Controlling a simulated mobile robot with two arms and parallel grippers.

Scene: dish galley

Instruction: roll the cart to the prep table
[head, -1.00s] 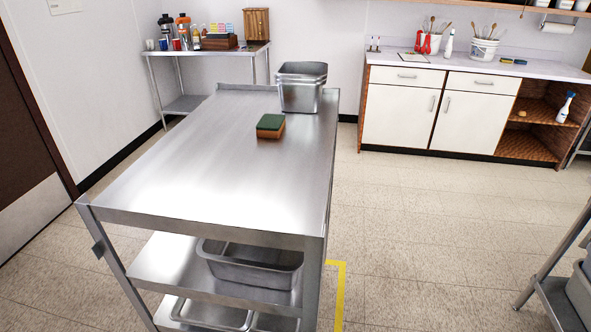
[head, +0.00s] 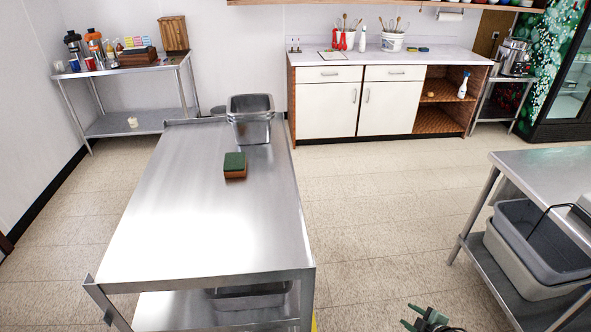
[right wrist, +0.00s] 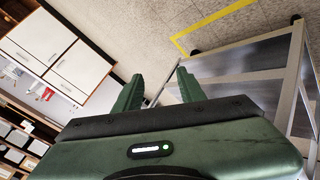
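The steel cart (head: 190,230) stands left of centre in the head view, its long flat top running away from me. A nested stack of metal pans (head: 252,128) stands at its far end, and a green and brown sponge block (head: 235,170) lies nearer. A steel table (head: 560,170) on the right may be the prep table; I cannot tell for sure. My right gripper (head: 424,318) is at the bottom edge, in the gap right of the cart, apart from it. In the right wrist view my right gripper (right wrist: 160,88) has green fingers spread apart with nothing between them. My left gripper is out of view.
Grey bins (head: 530,285) sit on the right table's lower shelf. A white-door counter (head: 330,105) and a laden side table (head: 125,75) line the back wall. Tiled floor (head: 375,210) is clear between cart and right table. Yellow floor tape (right wrist: 225,20) shows in the right wrist view.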

